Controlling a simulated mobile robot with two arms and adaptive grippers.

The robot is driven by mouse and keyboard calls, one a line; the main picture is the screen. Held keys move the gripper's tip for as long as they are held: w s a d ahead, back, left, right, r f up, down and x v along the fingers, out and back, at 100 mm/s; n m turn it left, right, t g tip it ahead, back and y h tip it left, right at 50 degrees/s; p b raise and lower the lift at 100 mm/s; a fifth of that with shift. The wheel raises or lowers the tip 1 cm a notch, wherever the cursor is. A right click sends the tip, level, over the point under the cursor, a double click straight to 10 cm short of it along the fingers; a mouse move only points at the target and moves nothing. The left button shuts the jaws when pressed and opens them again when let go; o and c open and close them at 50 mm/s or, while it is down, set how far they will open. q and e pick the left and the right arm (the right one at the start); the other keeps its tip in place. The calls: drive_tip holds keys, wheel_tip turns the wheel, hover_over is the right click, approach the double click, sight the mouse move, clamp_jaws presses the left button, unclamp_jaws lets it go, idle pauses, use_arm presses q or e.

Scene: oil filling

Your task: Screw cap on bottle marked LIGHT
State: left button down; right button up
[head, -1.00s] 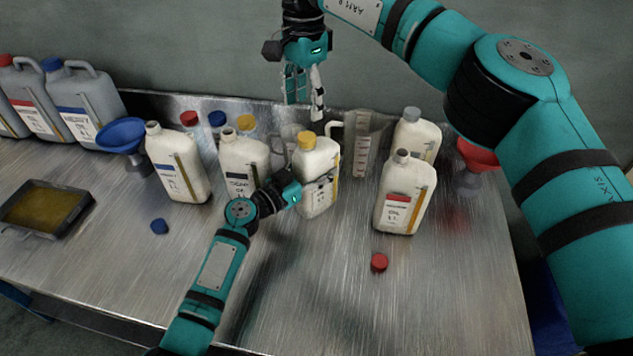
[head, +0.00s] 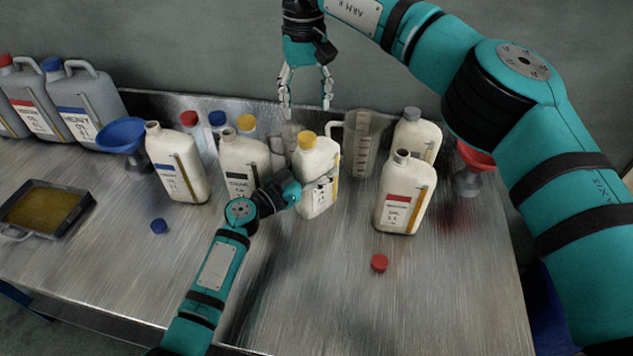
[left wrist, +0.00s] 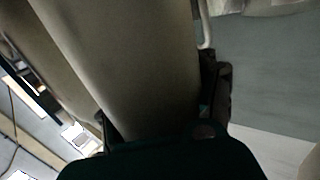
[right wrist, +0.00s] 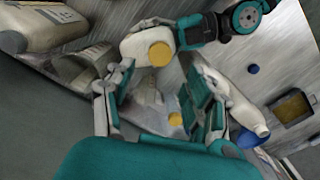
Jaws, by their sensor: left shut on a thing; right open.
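A cream bottle (head: 318,172) with a yellow cap (head: 306,138) on its mouth stands upright in the middle of the table. Its label is too small to read. My left gripper (head: 308,187) is shut on its side, and the bottle fills much of the left wrist view (left wrist: 130,50). My right gripper (head: 306,105) is open and empty, pointing down above and behind the bottle. In the right wrist view the yellow cap (right wrist: 160,54) shows beyond the spread fingers (right wrist: 160,82), apart from them.
Uncapped bottles with blue (head: 178,165), dark (head: 240,160) and red labels (head: 402,195) stand nearby. A clear measuring jug (head: 362,145) and grey-capped bottle (head: 418,135) are behind. Loose blue (head: 159,226) and red (head: 379,262) caps lie in front.

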sight(307, 136)
drive_tip(key=shift+f, duration=4)
